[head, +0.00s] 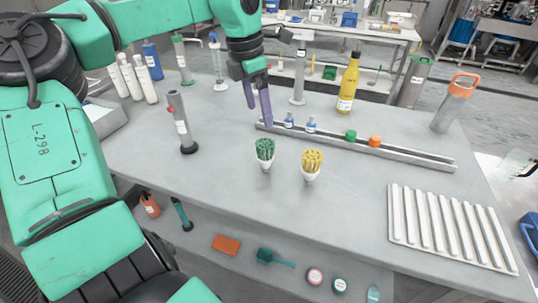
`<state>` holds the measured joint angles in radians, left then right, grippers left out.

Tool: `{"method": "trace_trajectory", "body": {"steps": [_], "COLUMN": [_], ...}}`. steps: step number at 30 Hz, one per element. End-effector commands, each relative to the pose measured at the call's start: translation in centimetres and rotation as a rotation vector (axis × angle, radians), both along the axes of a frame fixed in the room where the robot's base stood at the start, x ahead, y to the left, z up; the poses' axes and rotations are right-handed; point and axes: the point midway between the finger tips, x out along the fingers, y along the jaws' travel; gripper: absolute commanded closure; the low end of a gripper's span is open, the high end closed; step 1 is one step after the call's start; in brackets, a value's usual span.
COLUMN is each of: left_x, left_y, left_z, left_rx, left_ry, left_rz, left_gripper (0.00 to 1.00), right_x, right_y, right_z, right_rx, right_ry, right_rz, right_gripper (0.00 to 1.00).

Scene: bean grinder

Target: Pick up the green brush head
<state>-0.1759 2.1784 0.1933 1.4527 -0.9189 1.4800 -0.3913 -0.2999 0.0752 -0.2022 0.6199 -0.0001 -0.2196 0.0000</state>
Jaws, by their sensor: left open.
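The green brush head (265,149) has green bristles on a white tapered base. It stands upright on the grey table, left of a similar yellow brush head (312,160). My left gripper (257,116) reaches down from the top of the head view with its two purple fingers apart and nothing between them. The fingertips are above and behind the green brush head in the picture, apart from it. My right gripper is not in view.
Behind the brush heads a metal rail (410,154) holds small blue-labelled bottles (310,124), a green cap (351,135) and an orange cap (375,141). A grey tube (180,125) stands left, a yellow bottle (348,85) behind. A ribbed tray (450,226) lies right. The table's front middle is clear.

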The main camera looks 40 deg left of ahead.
Motion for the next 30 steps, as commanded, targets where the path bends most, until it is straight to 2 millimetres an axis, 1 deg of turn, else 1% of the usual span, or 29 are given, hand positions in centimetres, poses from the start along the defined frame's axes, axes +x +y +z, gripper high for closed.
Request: {"method": "trace_trajectory", "body": {"steps": [3,6,9,14,18,21,24,28,29,30], "left_x": [0.2,0.5,0.9,1.1,1.0,1.3,1.4,1.4,1.4,1.4], "left_y": [-0.2,-0.3,-0.5,-0.7,-1.2,-1.2,-1.2,-1.2,-1.2,-1.2], "left_z": [-2.3,-5.0,-7.2,-9.2,-11.8,-13.5,-14.0,-14.0,-14.0,-14.0], "left_rx": [-0.002,-0.002,-0.001,-0.002,-0.002,-0.001,-0.001,-0.001,-0.001,-0.001], "left_ry": [0.006,0.007,0.007,0.005,0.007,0.006,0.001,0.001,0.001,0.001], "left_rz": [-0.002,-0.001,-0.001,0.000,-0.001,0.001,0.001,0.000,0.000,0.001], "left_gripper": [0.02,0.02,0.02,0.02,0.02,0.02,0.02,0.02,0.10,0.25], "right_x": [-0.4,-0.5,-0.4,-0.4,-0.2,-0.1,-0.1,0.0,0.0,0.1], "right_y": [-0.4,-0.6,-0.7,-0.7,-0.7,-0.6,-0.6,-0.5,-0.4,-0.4], "right_z": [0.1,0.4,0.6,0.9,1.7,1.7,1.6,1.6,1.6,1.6], "right_rx": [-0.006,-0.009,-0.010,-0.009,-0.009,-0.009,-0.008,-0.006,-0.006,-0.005], "right_ry": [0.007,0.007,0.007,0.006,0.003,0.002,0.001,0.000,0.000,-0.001], "right_rz": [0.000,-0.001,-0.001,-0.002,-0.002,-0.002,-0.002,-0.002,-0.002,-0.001], "right_gripper": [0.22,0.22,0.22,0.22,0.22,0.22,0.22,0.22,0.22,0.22]}}
